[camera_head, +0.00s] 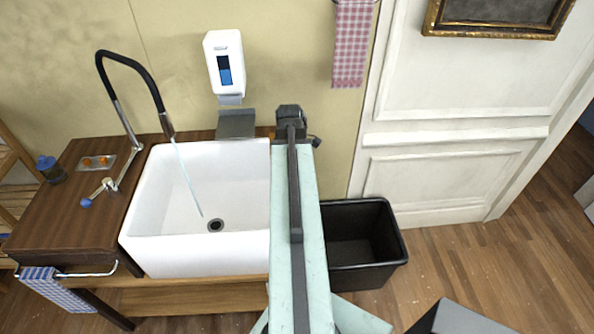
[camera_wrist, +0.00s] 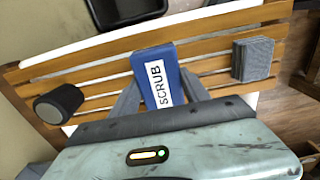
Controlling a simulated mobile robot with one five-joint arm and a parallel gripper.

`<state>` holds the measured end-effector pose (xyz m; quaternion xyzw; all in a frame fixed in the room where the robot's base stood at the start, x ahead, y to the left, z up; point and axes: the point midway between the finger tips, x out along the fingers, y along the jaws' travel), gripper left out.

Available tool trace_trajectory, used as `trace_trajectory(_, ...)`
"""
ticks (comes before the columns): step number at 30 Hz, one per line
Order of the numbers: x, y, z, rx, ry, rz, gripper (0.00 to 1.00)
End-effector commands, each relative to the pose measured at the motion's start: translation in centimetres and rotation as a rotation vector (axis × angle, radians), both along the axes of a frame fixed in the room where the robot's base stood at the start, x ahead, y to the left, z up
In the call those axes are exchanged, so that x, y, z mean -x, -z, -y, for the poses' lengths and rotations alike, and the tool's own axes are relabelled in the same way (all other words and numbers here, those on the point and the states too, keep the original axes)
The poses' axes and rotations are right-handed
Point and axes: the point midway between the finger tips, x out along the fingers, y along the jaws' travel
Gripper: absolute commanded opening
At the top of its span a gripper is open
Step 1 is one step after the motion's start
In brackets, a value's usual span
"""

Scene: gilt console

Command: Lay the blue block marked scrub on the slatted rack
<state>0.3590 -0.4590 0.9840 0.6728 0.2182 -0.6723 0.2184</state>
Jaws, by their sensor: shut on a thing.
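The blue block (camera_wrist: 153,68) has a white label reading SCRUB and shows in the middle of the wrist view. My gripper (camera_wrist: 158,86) is shut on it, with one grey finger on each side. The slatted rack (camera_wrist: 101,72), of wooden slats with gaps between, lies beneath the block in that view. I cannot tell whether the block touches the slats or is held above them. In the head view my arm fills the centre, and I cannot make out the block or the rack there.
On the rack, a dark cylinder (camera_wrist: 58,104) lies left and a grey ridged block (camera_wrist: 252,59) sits right of the blue block. The head view shows a white sink (camera_head: 190,255) with a running tap (camera_head: 133,62), a soap dispenser (camera_head: 224,62) and a black bin (camera_head: 365,277).

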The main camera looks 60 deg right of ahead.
Motion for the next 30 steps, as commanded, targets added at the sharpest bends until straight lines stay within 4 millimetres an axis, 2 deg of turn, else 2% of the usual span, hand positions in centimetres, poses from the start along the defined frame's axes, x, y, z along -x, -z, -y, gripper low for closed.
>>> trace_trajectory(2, 0.1, 0.4, 0.1, 0.0, 0.001, 0.0, 0.21)
trace_trajectory(3, 0.1, 0.3, 0.1, 0.0, 0.002, 0.0, 0.59)
trace_trajectory(5, 0.1, 0.2, 0.1, 0.0, 0.002, 0.0, 0.76)
trace_trajectory(14, 0.1, 0.2, 0.1, 0.0, 0.003, 0.0, 0.76)
trace_trajectory(19, 0.1, -0.8, 0.2, 0.0, 0.004, 0.0, 0.76)
trace_trajectory(23, 0.2, -2.8, 0.2, 0.0, 0.004, 0.0, 0.76)
trace_trajectory(30, 0.2, -8.2, 0.2, 0.0, 0.004, 0.0, 0.76)
